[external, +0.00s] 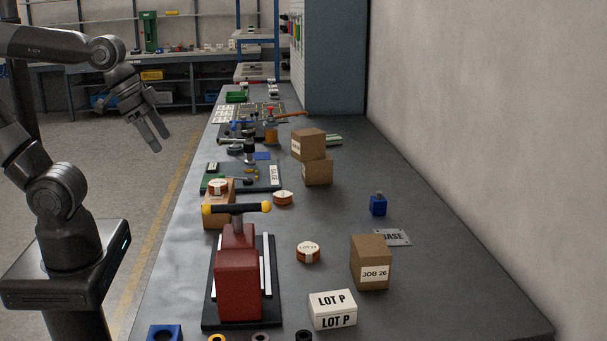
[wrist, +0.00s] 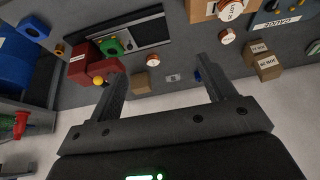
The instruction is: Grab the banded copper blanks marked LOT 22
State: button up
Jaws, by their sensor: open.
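Three round copper blanks with pale bands show. One (external: 308,252) lies on the bench between the red press and the JOB 26 box; its label starts with LOT, but I cannot read the number surely. A second blank (external: 283,198) lies farther back, its label unreadable. A third (external: 218,186) sits on top of a cardboard box. Blanks also show in the wrist view, one near the middle (wrist: 153,61) and one at upper right (wrist: 227,37). My gripper (external: 158,138) is open and empty, held in the air left of the bench, apart from every blank.
A red press (external: 238,285) with a yellow-tipped handle stands at the front left of the bench. The JOB 26 box (external: 370,265), a LOT P box (external: 332,310) and stacked cartons (external: 309,145) stand around the blanks. A wall closes the right side.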

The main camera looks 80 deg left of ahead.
jog(key=w+a+r+g, duration=0.15)
jog(key=w+a, duration=0.25)
jog(key=w, duration=0.5)
jog(key=n+g, duration=0.1)
jog(key=g, duration=0.3)
send_over(284, 194)
notch_tip(284, 194, down, 16)
notch_tip(284, 194, down, 11)
jog(key=shift+r, duration=0.2)
jog(key=shift+c, duration=0.6)
jog(key=c, duration=1.1)
